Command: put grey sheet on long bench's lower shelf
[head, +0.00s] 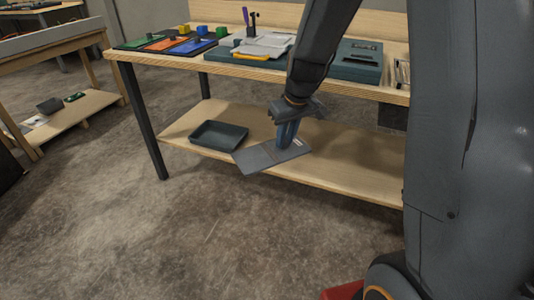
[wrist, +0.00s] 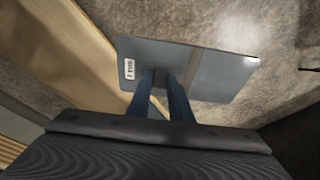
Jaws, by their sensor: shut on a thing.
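The grey sheet (head: 262,159) is a flat, thin plate with a small white label, held roughly flat at the front edge of the long bench's lower shelf. In the wrist view the sheet (wrist: 215,72) spans beyond both fingers, with the label at its left end. Part of the sheet reaches past the shelf's front edge over the floor. I cannot tell whether it touches the shelf.
A dark tray (head: 218,135) stands on the lower shelf just left of the sheet. The shelf's right part is bare. A black leg (head: 147,120) stands at the left end.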

